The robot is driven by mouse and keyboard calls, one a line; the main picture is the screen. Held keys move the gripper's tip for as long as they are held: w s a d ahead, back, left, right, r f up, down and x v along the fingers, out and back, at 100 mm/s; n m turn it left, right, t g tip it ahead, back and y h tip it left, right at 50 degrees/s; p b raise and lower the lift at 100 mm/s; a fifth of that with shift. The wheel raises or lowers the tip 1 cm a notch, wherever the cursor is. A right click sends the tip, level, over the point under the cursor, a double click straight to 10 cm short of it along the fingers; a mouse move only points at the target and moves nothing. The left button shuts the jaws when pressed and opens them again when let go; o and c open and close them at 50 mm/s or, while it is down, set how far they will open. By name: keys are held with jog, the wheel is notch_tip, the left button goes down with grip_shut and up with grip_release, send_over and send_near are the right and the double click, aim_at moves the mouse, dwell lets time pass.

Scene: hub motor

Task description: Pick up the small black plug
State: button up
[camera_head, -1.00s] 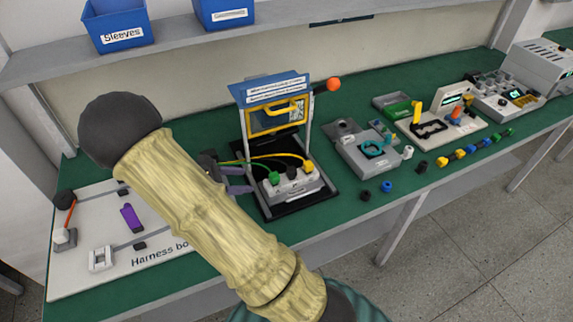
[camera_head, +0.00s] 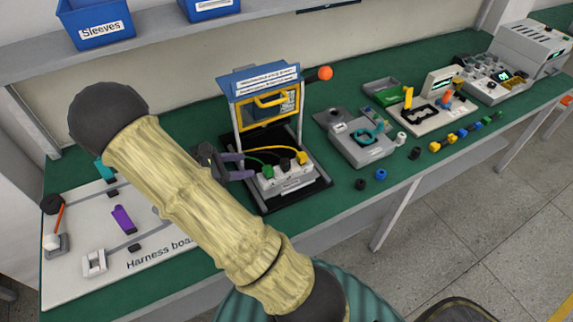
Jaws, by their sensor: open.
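A small black plug (camera_head: 285,164) sits in a grey socket block (camera_head: 291,184) between a green plug (camera_head: 267,171) and a yellow plug (camera_head: 302,158). Green and yellow wires run left from the block toward my gripper. My gripper (camera_head: 246,166) has purple fingers and is open, just left of the block and apart from the black plug. The block stands on a black base under a test fixture with a raised blue and yellow top (camera_head: 265,95).
A harness board (camera_head: 75,280) with small fittings lies at the left. Right of the fixture are a black ring (camera_head: 360,184), a blue ring (camera_head: 381,174), a grey tray unit (camera_head: 360,150) and several coloured connectors along the front edge. A shelf with blue bins (camera_head: 95,22) hangs above.

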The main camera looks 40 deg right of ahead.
send_near(281, 163)
jog(key=x, duration=0.4)
jog(key=shift+d+r+p, duration=0.1)
jog(key=shift+r+p, duration=0.15)
jog(key=shift+p, duration=0.15)
jog(key=shift+p+x, duration=0.5)
jog(key=shift+x, duration=2.1)
jog(key=shift+s+f, duration=0.1)
jog(key=shift+f, duration=0.05)
